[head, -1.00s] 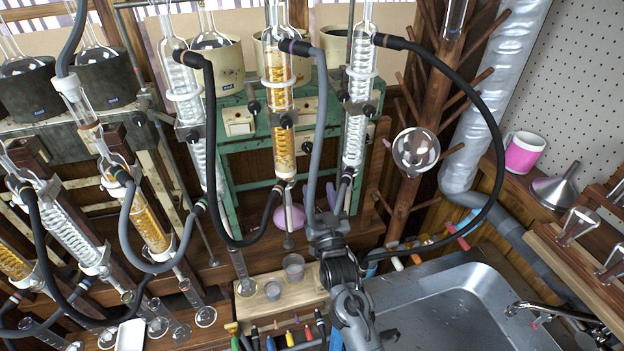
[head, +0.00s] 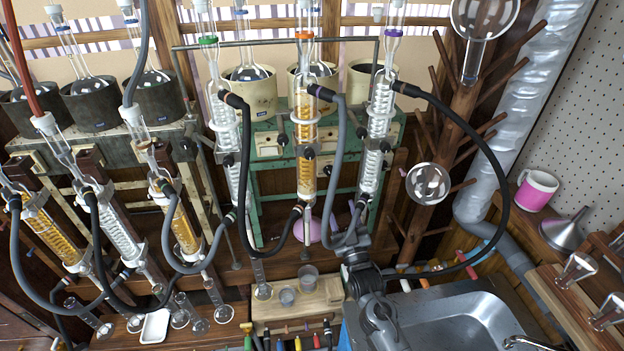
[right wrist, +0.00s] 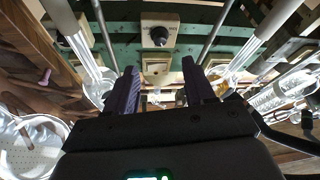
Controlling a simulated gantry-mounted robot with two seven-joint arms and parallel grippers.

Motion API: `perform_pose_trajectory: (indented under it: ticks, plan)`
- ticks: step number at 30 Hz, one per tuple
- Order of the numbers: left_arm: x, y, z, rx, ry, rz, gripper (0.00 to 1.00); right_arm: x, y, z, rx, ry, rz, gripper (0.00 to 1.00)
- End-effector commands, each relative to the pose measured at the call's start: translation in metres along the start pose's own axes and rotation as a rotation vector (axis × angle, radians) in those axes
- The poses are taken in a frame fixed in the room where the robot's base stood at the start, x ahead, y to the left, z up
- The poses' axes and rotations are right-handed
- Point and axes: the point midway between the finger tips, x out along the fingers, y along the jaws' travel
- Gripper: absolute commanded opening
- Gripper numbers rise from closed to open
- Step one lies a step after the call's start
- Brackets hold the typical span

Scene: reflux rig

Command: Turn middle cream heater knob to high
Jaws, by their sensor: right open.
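The middle cream heater (head: 298,88) stands on the green frame (head: 268,172) behind the amber-coil condenser (head: 305,135). In the head view its knob cannot be made out clearly behind the glass. My right gripper (head: 354,236) is below the right clear condenser, in front of the frame. In the right wrist view my right gripper (right wrist: 160,88) is open, with nothing between its fingers. A dark round knob (right wrist: 159,35) on a cream plate shows ahead, beyond the fingertips and apart from them. I cannot tell which heater that knob belongs to. My left gripper is not in view.
Glass condensers with hoses stand before the frame; a grey hose (head: 340,150) hangs close to my right gripper. A wooden peg rack (head: 440,150) and metal sink (head: 450,320) lie to the right. Small beakers (head: 308,278) stand on a wooden block below.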

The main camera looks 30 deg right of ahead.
Motion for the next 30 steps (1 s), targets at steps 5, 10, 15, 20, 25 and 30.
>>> perform_pose_trajectory:
  ticks: [5,10,15,20,25,30]
  plan:
    - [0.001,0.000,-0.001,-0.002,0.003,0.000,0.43,0.023,0.001,-0.001,-0.001,0.003,0.002,0.54]
    - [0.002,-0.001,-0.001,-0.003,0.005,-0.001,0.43,0.051,0.001,-0.001,0.000,0.003,0.002,0.54]
    - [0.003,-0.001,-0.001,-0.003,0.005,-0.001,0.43,0.077,0.000,-0.001,0.000,0.002,0.001,0.54]
    - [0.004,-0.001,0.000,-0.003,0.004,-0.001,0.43,0.093,0.000,0.000,0.001,0.001,0.000,0.54]
    - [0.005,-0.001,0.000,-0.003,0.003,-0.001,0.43,0.101,0.000,0.000,0.001,0.000,0.000,0.54]
    - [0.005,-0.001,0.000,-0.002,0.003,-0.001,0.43,0.102,0.000,0.000,0.001,0.000,0.000,0.54]
